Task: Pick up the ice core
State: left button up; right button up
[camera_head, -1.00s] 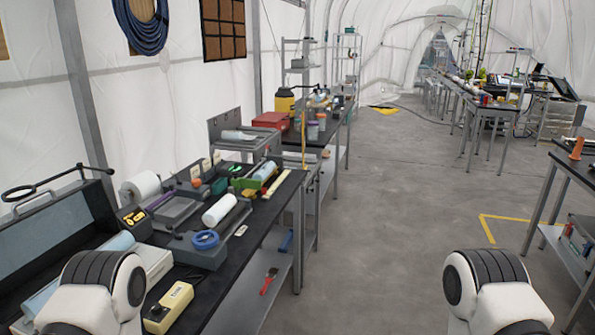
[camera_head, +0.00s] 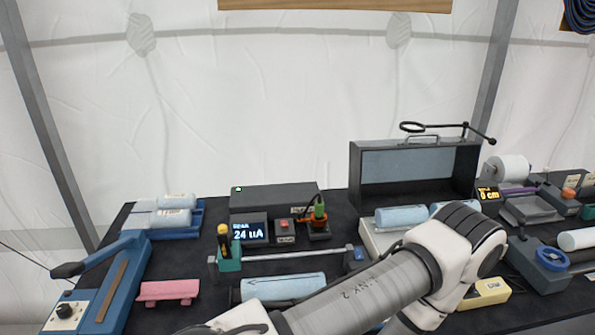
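Several cylinders look like ice cores, and I cannot tell which one the task means. A pale blue cylinder with a dark arrow (camera_head: 282,287) lies across the front of the bench, below a metal rail; my arm hides part of its lower right side. Two more pale blue cylinders, one on the left (camera_head: 400,216) and one on the right (camera_head: 453,209), lie on a light tray before an open dark case. Paler wrapped cylinders (camera_head: 172,217) lie in a blue rack at the left. One of my arms crosses the lower right foreground, but neither gripper is in view.
The black bench (camera_head: 190,262) is crowded. A blue lever tool (camera_head: 118,278) and a pink stand (camera_head: 168,291) are at the left. A meter reading 24 uA (camera_head: 249,232) stands behind the metal rail (camera_head: 290,256). The open case (camera_head: 365,190) stands at the back.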

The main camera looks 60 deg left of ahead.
aim_at(283, 288)
jog(key=u, duration=2.1)
jog(key=j+z, duration=0.25)
jog(key=z, duration=0.25)
jog(key=k+j+z, duration=0.15)
jog(key=z, duration=0.35)
jog(key=k+j+z, duration=0.15)
jog(key=z, duration=0.35)
jog(key=k+j+z, duration=0.15)
jog(key=z, duration=0.35)
jog(key=k+j, duration=0.05)
jog(key=j, duration=0.05)
